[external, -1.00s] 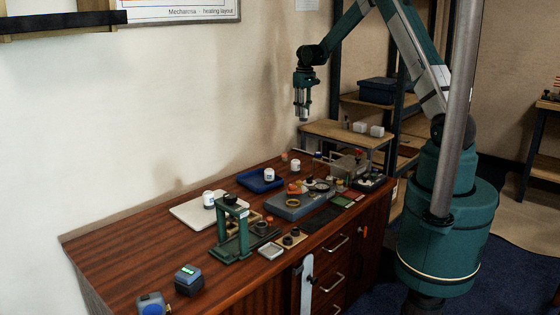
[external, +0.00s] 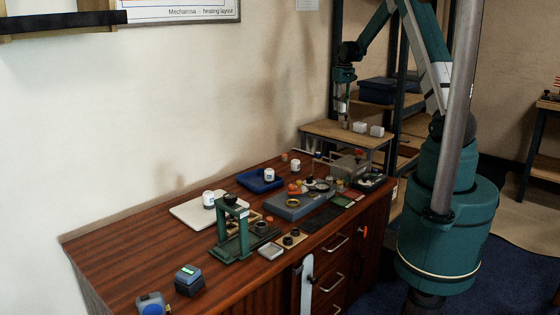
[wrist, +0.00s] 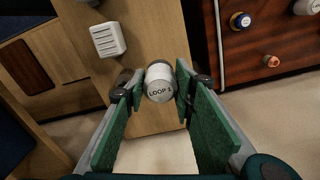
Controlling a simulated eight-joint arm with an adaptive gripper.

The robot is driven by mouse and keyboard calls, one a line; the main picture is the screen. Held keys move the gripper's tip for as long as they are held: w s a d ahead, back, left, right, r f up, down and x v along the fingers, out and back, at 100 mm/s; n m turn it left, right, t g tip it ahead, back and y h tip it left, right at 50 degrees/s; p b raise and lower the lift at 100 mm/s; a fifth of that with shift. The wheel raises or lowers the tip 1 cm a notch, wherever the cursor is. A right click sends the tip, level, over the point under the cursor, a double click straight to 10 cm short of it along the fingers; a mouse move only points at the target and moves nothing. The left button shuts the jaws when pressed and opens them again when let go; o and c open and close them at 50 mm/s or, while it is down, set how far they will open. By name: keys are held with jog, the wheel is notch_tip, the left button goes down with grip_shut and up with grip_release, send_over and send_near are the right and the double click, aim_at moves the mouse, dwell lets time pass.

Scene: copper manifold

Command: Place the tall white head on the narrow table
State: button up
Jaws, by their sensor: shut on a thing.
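My gripper (external: 342,108) is shut on a white cylindrical head (wrist: 159,83) with "LOOP" lettering on its end. In the wrist view the head sits between the green finger pads. In the external view my gripper is over the left part of the narrow table (external: 322,129), a wooden-topped stand beyond the workbench. The wooden top also shows below the head in the wrist view (wrist: 150,112).
The workbench (external: 130,250) carries a blue tray (external: 246,179), a green press frame (external: 232,240) and small parts. A shelf rack's dark upright stands right of my gripper.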

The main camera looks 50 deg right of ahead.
send_near(340, 133)
jog(key=shift+d+f, duration=0.3)
dwell(0.5)
jog(key=shift+b, duration=0.3)
jog(key=shift+f, duration=1.9)
jog(key=shift+f+b, duration=0.2)
jog(key=shift+b, duration=0.1)
jog(key=o, duration=0.9)
jog(key=shift+r, duration=0.1)
jog(key=shift+r, duration=0.15)
notch_tip(340, 133, up, 12)
jog(key=shift+p, duration=0.65)
